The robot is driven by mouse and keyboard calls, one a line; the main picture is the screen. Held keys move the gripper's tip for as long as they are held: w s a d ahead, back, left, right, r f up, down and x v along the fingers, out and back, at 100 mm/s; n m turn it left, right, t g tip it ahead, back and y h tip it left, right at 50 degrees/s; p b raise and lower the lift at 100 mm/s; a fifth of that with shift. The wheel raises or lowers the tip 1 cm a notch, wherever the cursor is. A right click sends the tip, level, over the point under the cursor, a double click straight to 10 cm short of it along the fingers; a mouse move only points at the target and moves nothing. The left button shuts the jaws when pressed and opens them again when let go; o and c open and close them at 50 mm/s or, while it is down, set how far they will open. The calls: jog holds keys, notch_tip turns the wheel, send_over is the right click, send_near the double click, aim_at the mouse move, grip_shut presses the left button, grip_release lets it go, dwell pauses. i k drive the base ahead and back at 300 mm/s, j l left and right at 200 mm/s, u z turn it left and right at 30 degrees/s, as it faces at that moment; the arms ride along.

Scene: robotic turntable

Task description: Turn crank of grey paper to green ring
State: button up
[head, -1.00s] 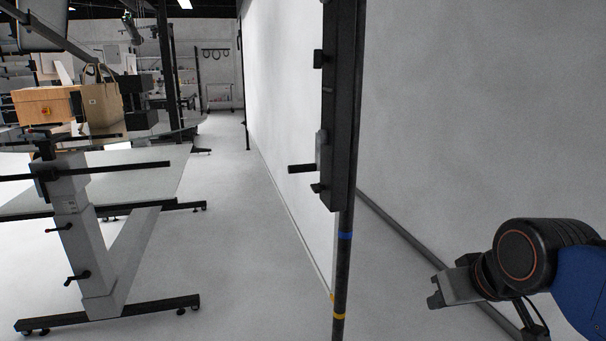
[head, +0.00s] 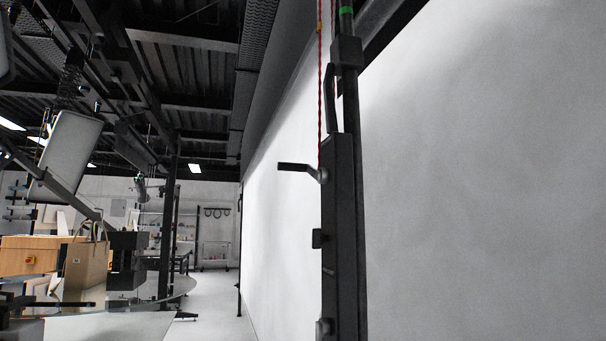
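A thin black crank handle (head: 298,167) juts left from a small grey mount near the top of a dark upright housing (head: 343,240). Large pale grey-white sheets hang on both sides of the housing, a left one (head: 285,210) and a right one (head: 480,190). I cannot tell which is the grey paper. A green ring (head: 346,10) wraps the dark pole (head: 347,105) at the top edge of the picture, above the crank. My gripper is not in view.
Red cords (head: 321,105) hang beside the pole. A dark knob (head: 317,238) sits lower on the housing. At left are a round table (head: 150,297) with a wooden box (head: 30,255) and a tan bag (head: 85,265). Clear floor (head: 215,305) lies between table and left sheet.

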aim_at(321, 175)
jog(key=i+u, duration=0.15)
jog(key=u, duration=0.3)
jog(key=i+u, duration=0.2)
jog(key=u, duration=0.25)
jog(key=l, duration=0.05)
